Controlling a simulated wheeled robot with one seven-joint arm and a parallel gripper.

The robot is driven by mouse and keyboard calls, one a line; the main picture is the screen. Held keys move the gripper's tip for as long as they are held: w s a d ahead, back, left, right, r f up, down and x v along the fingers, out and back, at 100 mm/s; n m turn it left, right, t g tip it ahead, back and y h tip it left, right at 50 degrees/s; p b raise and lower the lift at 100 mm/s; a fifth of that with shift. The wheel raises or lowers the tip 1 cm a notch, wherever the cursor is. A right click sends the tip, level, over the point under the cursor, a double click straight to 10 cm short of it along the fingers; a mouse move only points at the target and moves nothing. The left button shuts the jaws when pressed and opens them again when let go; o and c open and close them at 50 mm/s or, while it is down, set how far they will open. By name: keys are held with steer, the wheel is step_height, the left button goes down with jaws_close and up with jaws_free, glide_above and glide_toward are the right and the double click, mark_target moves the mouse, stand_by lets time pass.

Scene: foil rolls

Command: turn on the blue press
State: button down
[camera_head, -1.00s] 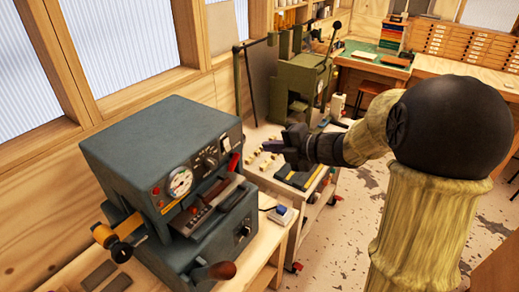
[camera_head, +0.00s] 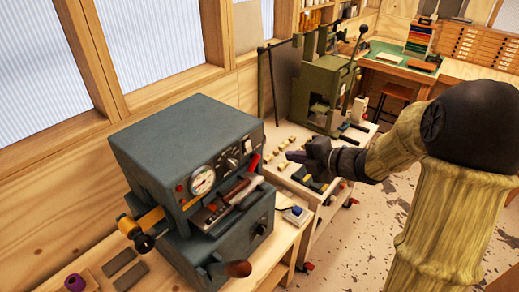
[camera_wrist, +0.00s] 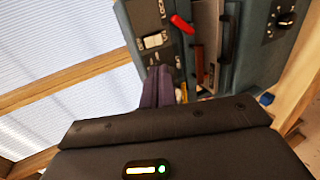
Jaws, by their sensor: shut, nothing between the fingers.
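The blue press (camera_head: 178,135) is a blue-grey box on the wooden bench at left in the head view. Its front has a round white gauge (camera_head: 202,180), a black knob (camera_head: 232,163), small red buttons and a red lever or switch (camera_head: 254,162). My gripper (camera_head: 294,157) is shut and empty, to the right of the press and apart from it in the picture. In the wrist view, the shut purplish fingers (camera_wrist: 158,88) lie in front of the press face, where the red lever (camera_wrist: 181,24) and a pale rocker switch (camera_wrist: 153,41) show. Contact cannot be told.
A green machine (camera_head: 325,92) stands on a cart (camera_head: 345,190) behind my arm. A small device with a blue top (camera_head: 296,212) sits right of the press. A purple roll (camera_head: 75,283) is at lower left.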

mark_target(250, 151)
steer(key=shift+a, duration=0.1)
steer(key=p+x, duration=0.5)
steer(key=x, duration=0.8)
steer(key=shift+s+a+r, duration=0.1)
steer(key=shift+r, duration=0.05)
steer(key=shift+w+a+f, duration=0.25)
steer(key=shift+w+f, duration=0.1)
steer(key=shift+w, duration=0.05)
steer(key=shift+a, duration=0.1)
